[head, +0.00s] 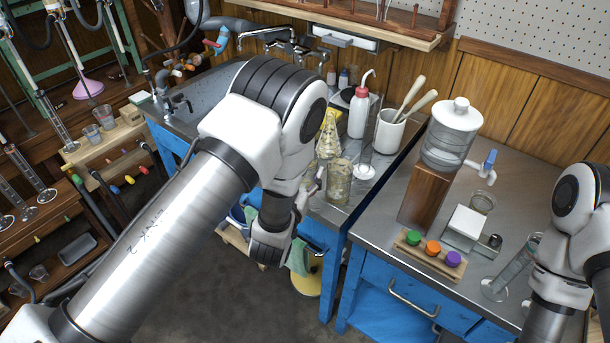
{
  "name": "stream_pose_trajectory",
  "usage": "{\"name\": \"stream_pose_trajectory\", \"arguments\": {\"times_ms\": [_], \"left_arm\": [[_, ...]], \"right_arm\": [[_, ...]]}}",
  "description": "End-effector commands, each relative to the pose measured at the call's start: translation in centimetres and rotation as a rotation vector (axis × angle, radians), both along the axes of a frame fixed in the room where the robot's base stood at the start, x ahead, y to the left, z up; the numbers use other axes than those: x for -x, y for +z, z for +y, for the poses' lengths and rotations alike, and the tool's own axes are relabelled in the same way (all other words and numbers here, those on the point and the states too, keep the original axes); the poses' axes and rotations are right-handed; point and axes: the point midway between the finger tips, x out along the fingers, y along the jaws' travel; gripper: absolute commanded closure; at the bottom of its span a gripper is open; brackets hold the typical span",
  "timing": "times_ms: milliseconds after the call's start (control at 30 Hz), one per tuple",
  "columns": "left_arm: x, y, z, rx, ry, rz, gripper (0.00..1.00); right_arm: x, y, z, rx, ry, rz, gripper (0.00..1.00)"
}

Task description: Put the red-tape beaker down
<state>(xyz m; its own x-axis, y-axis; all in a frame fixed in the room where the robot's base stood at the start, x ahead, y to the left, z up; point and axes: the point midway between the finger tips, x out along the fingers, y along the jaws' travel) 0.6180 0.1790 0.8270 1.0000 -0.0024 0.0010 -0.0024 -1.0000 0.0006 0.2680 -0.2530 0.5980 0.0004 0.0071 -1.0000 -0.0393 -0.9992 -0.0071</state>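No red tape can be made out on any beaker. A clear glass beaker (340,186) with a yellowish tint stands upright at the front of the metal bench by the sink. My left arm reaches in from the left, and its gripper (315,183) is just left of this beaker, largely hidden behind my wrist. I cannot tell whether its fingers touch the glass or how far they are apart. My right arm is at the right edge; its gripper is out of view.
A yellow-filled flask (328,135), red-capped wash bottle (359,112) and white utensil pot (389,131) stand behind the beaker. On the right bench are a water container (452,133) on a wooden block, a small beaker (482,202) and a rack of coloured stoppers (431,250).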

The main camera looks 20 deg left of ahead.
Motion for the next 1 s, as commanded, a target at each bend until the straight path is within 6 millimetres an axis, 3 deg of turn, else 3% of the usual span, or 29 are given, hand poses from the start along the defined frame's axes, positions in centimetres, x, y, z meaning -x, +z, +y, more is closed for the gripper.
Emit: {"name": "stream_pose_trajectory", "arguments": {"times_ms": [133,300,367,600,967,1000], "left_arm": [[-3.4,-0.5,1.0,0.002,0.003,-0.006,0.83],[-5.9,-0.6,1.6,0.001,0.000,-0.002,0.83],[-6.2,-0.8,1.7,-0.001,-0.001,-0.001,0.83],[-6.2,-4.4,1.7,-0.001,-0.001,0.001,0.83],[-6.2,-4.6,1.7,-0.001,0.000,0.000,0.83],[-6.2,-4.4,1.7,-0.001,0.000,0.000,0.27]], "right_arm": [[0.0,-1.5,0.0,0.000,0.000,0.000,0.57],[0.0,-2.1,0.0,0.000,0.000,0.000,0.57],[0.0,-2.3,0.0,0.000,0.000,0.000,0.57],[0.0,-4.9,0.0,0.000,0.000,0.001,0.57],[0.0,-4.9,0.0,0.000,0.000,0.000,0.57],[0.0,-4.8,0.0,0.000,0.000,0.000,0.57]]}}
